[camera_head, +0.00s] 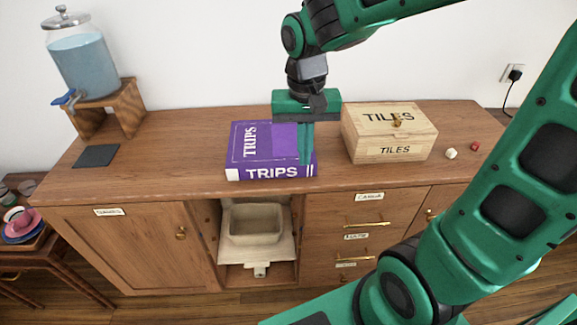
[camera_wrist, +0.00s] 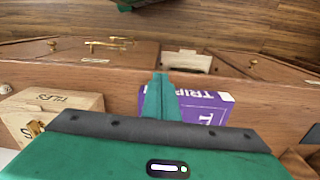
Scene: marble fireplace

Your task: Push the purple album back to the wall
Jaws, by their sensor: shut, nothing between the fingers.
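The purple album (camera_head: 265,148), marked TRIPS on its cover and spine, lies flat on the wooden sideboard, its spine towards the front edge. Bare wood shows between it and the white wall (camera_head: 220,50) behind. My gripper (camera_head: 305,161) points down with its fingers shut and empty, over the right part of the album in the head view. In the wrist view the shut fingers (camera_wrist: 160,80) stand beside or over the album (camera_wrist: 205,106). I cannot tell whether the fingertips touch it.
A wooden TILES box (camera_head: 385,140) stands close to the album's right, with two small dice (camera_head: 451,153) beyond it. A drink dispenser (camera_head: 82,65) on a wooden stand and a dark mat (camera_head: 97,156) are at the left. The sideboard top (camera_head: 180,150) is clear left of the album.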

